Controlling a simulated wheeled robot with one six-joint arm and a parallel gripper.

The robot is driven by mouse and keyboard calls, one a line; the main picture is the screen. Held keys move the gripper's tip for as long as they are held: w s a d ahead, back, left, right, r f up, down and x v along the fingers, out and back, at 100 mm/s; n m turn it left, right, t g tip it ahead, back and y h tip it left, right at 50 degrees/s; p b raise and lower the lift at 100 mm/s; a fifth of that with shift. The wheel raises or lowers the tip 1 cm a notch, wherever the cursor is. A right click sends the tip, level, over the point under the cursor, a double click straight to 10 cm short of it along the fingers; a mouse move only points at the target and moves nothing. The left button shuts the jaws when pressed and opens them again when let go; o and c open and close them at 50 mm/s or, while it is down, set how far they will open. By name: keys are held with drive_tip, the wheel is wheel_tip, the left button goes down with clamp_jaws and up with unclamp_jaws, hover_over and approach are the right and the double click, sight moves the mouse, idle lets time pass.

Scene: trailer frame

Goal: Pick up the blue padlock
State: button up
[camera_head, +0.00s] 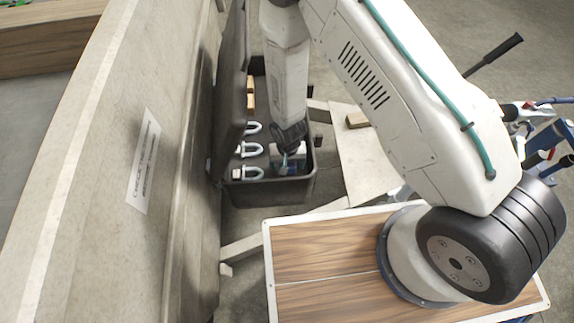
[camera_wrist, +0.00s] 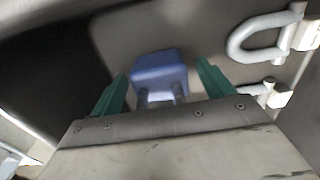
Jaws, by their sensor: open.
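The blue padlock (camera_wrist: 160,72) shows in the wrist view, its body toward the top and its grey shackle legs toward my gripper. My gripper (camera_wrist: 162,69) is open, with one green finger on each side of the padlock and a visible gap on both sides. I cannot tell how far the fingertips are from it in depth. In the head view my gripper (camera_head: 286,161) reaches down into a dark open box (camera_head: 268,194). There the padlock is largely hidden by the gripper and cannot be made out clearly.
Several pale U-shaped shackles (camera_head: 250,150) line the box's left side; two show at the right in the wrist view (camera_wrist: 252,52). The box's raised lid (camera_head: 232,95) and a tall beige panel (camera_head: 150,160) stand close on the left. Wooden beams lie around the box.

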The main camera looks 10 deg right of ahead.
drive_tip(key=c, duration=1.4)
drive_tip(key=shift+o, duration=0.2)
